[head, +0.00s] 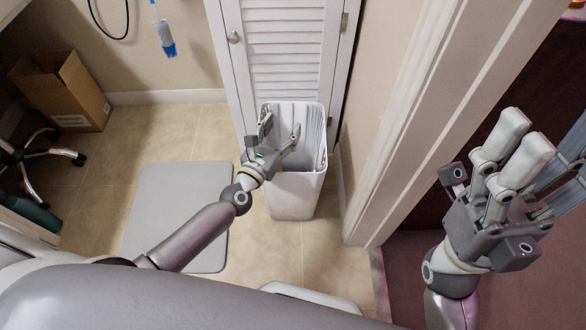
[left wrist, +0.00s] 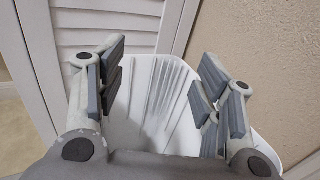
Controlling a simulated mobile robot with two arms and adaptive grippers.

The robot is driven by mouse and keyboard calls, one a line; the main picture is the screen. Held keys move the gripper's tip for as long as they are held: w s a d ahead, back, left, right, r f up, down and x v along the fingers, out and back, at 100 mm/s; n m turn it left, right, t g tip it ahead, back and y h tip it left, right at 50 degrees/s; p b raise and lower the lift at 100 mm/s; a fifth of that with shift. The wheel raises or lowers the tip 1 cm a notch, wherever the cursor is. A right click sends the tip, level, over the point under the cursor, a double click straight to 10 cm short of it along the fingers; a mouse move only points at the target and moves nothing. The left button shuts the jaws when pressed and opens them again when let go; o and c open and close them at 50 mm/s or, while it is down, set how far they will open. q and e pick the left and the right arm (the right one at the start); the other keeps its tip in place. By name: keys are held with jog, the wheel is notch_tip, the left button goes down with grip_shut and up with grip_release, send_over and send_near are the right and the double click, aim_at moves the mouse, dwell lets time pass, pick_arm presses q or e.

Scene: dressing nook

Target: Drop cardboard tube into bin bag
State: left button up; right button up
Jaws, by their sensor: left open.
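A tall white bin (head: 292,195) stands in front of the louvred door, with a pale pleated bin bag (head: 313,128) lining its open mouth. The bag also fills the middle of the left wrist view (left wrist: 157,105). My left gripper (head: 280,130) is over the mouth of the bin, its fingers spread wide and nothing seen between them. The cardboard tube shows in neither view; the bottom of the bin is hidden. My right gripper (head: 513,145) is at the right, beyond the door frame, fingers up; its opening is unclear and I see no object in it.
The louvred door (head: 287,45) is behind the bin, and a wall and door frame (head: 420,110) rise close on its right. A grey mat (head: 180,215) lies to its left. A cardboard box (head: 62,92) and a wheeled chair base (head: 35,155) are far left. Tiled floor between is clear.

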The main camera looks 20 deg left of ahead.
pick_arm(q)
jog(key=s+a, duration=0.1)
jog(key=s, duration=0.8)
jog(key=shift+s+a, duration=0.35)
jog(key=shift+a, duration=0.05)
